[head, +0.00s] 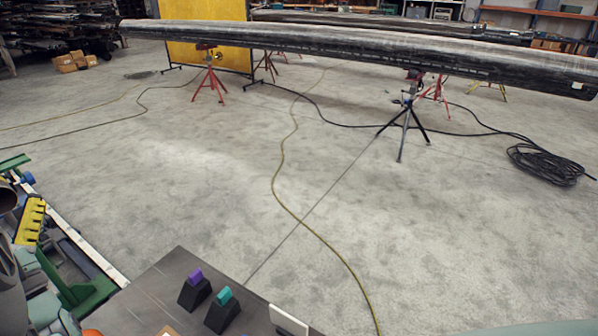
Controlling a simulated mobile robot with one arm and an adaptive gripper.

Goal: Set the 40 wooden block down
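No block with a readable 40 shows in the head view. A small tan, wood-coloured piece (168,331) is cut off by the bottom edge, on the dark tabletop (150,290); I cannot tell whether it is the 40 wooden block. A purple block (195,277) sits on a black sloped stand (193,294), and a teal block (224,296) sits on a second black stand (221,317) beside it. My gripper is not in view, so what it holds is hidden.
A white-edged panel (288,320) stands at the tabletop's right side. Green and yellow equipment (30,220) crowds the left edge. A long pipe (350,43) rests on stands at the back. Cables (283,160) cross the otherwise open concrete floor.

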